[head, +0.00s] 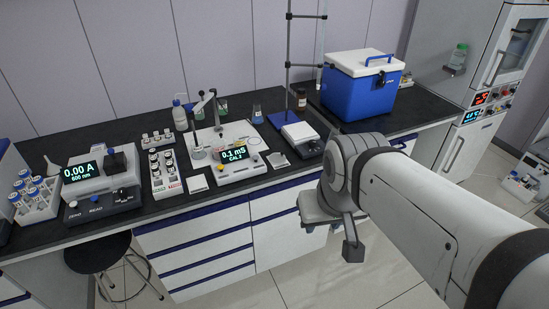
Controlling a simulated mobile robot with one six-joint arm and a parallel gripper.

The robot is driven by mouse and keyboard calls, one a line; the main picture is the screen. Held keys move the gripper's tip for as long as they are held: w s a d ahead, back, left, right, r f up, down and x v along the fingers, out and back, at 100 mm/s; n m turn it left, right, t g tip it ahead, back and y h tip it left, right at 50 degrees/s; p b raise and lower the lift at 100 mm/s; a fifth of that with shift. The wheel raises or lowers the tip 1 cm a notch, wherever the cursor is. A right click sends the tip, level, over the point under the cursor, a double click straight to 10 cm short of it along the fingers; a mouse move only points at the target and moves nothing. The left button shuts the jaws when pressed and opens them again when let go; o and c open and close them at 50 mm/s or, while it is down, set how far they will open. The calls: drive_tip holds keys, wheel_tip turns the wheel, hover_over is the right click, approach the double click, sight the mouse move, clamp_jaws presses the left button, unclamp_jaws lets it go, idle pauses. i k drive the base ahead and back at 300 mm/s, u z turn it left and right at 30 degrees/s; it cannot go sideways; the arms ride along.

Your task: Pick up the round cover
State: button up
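No piece is clearly recognizable as the round cover at this size. A small dark cap-like piece (112,154) on top of the grey photometer (103,185) may be it, but I cannot tell. The photometer stands at the left of the bench, its display reading 0.00 A, 600 nm. My gripper (345,240) hangs in front of the bench, right of the drawers, far from the photometer. It points down and touches nothing that I can see. One dark finger shows; the other is not clear, so its opening cannot be told.
The black bench (80,247) carries a rack of vials (35,197), a sample tray (165,172), a conductivity meter (237,167), a stand with a tall rod (288,80) and a blue cooler (362,85). A round stool (97,252) is below. Open floor lies in front.

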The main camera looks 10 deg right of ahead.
sight(276, 158)
drive_tip(key=z, duration=0.55)
drive_tip(key=i, duration=1.5)
drive_tip(key=u, duration=0.5)
